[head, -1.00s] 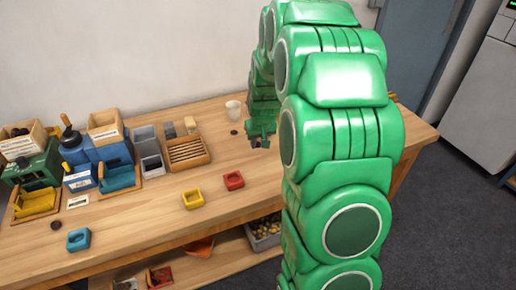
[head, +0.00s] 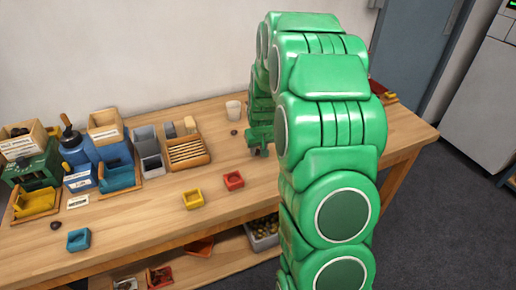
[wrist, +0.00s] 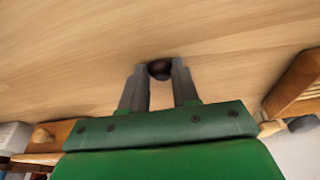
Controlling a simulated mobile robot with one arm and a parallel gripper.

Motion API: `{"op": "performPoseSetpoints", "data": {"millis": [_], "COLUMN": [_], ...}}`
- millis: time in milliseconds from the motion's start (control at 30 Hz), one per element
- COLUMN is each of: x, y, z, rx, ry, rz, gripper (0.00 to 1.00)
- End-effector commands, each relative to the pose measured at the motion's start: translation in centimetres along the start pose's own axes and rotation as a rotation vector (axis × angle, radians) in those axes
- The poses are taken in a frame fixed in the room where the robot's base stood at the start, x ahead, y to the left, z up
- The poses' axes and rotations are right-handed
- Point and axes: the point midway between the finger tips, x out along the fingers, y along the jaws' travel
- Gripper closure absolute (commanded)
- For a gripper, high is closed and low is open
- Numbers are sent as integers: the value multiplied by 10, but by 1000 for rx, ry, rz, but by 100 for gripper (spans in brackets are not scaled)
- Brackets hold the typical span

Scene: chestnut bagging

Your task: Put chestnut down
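My gripper (wrist: 160,72) points at the wooden table (wrist: 70,65) in the wrist view. Its two grey fingers are closed on both sides of a dark brown chestnut (wrist: 160,70), which sits at the fingertips. The chestnut is close to the tabletop; I cannot tell whether it touches it. In the head view my gripper (head: 258,150) is low over the back right part of the table, and the chestnut in it is not clear there. Another dark chestnut (head: 234,132) lies on the table just left of the gripper. One more (head: 56,225) lies at the front left.
Red (head: 233,180), yellow (head: 193,199) and blue (head: 78,239) small trays lie toward the front edge. Bare table surrounds the gripper.

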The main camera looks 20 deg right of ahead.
Motion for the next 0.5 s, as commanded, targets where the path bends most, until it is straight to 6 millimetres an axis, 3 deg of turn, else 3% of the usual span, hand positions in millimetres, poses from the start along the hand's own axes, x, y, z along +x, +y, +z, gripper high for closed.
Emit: {"op": "performPoseSetpoints", "data": {"millis": [33, 167, 500], "x": [0, 0, -2], "y": [0, 0, 0], "z": [0, 0, -1], "rx": [0, 0, 0], "ry": [0, 0, 1], "rz": [0, 0, 0], "gripper": [62, 45, 45]}}
